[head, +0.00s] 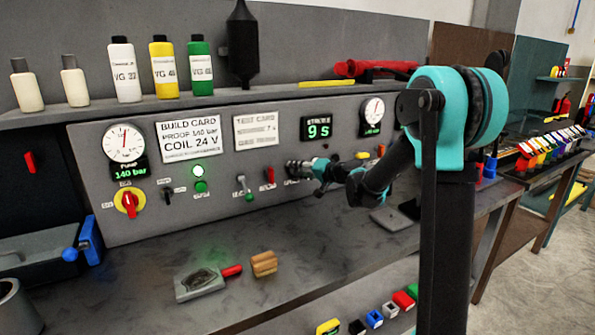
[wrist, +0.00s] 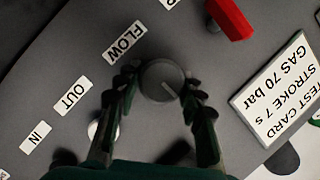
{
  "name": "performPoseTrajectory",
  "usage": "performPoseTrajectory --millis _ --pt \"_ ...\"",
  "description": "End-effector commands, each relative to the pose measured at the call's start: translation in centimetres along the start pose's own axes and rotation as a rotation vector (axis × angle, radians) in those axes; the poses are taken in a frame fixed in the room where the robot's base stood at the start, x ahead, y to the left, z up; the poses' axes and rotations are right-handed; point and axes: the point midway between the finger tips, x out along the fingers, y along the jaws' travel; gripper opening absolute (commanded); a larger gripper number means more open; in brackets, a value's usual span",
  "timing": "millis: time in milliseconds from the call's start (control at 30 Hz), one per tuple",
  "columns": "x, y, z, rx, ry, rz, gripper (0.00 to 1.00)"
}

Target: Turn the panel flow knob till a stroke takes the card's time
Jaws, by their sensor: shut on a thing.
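The round dark grey flow knob (wrist: 162,72) sits beside the FLOW label (wrist: 124,42) in the wrist view. In the head view my gripper (head: 306,169) reaches the panel (head: 250,215) and largely hides the knob. The test card (wrist: 285,92) reads stroke 7 s and gas 70 bar; it also hangs on the panel in the head view (head: 256,131). The green stroke display (head: 319,128) reads 9 s.
A red lever (wrist: 230,18) is close to the knob, with OUT and IN labels on the other side. The build card (head: 188,138), a lit green lamp (head: 199,171) and a gauge (head: 123,143) are further left.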

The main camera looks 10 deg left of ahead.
Motion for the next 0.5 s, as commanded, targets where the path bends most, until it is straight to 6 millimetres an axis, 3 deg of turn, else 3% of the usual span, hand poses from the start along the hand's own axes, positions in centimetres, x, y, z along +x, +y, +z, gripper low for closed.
performPoseTrajectory --millis 467,500 --pt "-0.02 0.07 -0.02 0.015 0.001 -0.006 0.10" --pt "-0.02 0.07 -0.03 0.015 0.001 -0.006 0.40"
